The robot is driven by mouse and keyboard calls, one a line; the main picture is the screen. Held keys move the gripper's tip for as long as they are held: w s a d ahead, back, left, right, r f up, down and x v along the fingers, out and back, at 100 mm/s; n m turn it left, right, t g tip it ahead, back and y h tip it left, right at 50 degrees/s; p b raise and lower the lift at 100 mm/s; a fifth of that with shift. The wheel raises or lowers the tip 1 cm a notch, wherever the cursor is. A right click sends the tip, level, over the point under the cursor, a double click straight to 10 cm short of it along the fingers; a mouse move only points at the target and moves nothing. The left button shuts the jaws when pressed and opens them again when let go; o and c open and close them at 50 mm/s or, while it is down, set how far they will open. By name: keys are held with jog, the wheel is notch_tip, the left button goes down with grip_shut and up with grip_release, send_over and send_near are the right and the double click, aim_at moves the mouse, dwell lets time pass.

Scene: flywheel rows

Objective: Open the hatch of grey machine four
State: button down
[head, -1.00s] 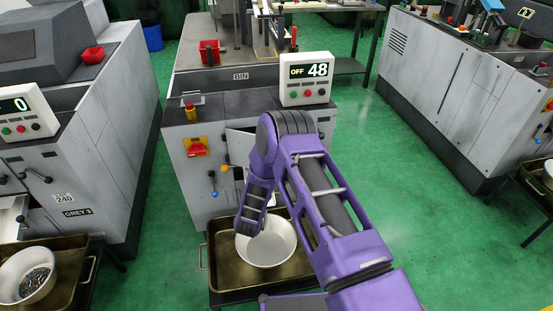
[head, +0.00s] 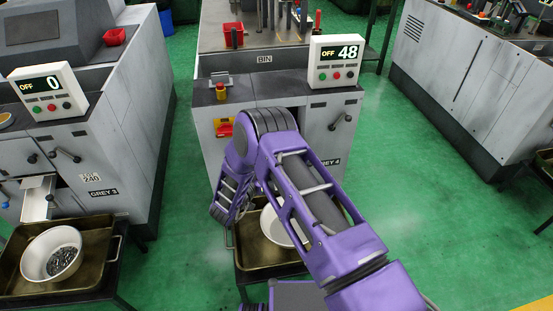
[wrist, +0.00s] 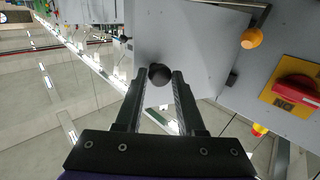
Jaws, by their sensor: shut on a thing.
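Grey machine four (head: 282,90) stands ahead, with a GREY 4 label (head: 328,162) and a panel (head: 335,62) reading OFF 48. In the wrist view my gripper (wrist: 160,74) is shut on a black round knob (wrist: 159,73) on a light grey hatch plate (wrist: 195,50). The plate appears swung out from the machine's front. In the head view my purple arm covers the hatch, the knob and my fingertips. A dark gap shows beside my arm below the machine's top.
A yellow and red switch (wrist: 296,94) and an orange ball lever (wrist: 251,38) are close by. A white bowl (head: 275,228) in a brass-coloured tray (head: 247,258) stands below, partly behind my arm. Grey machine three (head: 105,150) is at left. Green floor is free at right.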

jog(key=shift+w+a+r+m+g+h, duration=0.1)
jog(key=shift+a+r+m+g+h, duration=0.2)
jog(key=shift+a, duration=0.6)
jog(key=shift+w+a+r+m+g+h, duration=0.1)
jog(key=shift+a+m+g+h, duration=0.3)
jog(key=shift+a, duration=0.5)
jog(key=c, duration=0.5)
grip_release()
jog(key=shift+d+f, duration=0.1)
jog(key=shift+f, duration=0.1)
jog(key=shift+f, duration=0.1)
jog(key=v, duration=1.7)
jog(key=shift+a+f, duration=0.2)
jog(key=shift+a, duration=0.05)
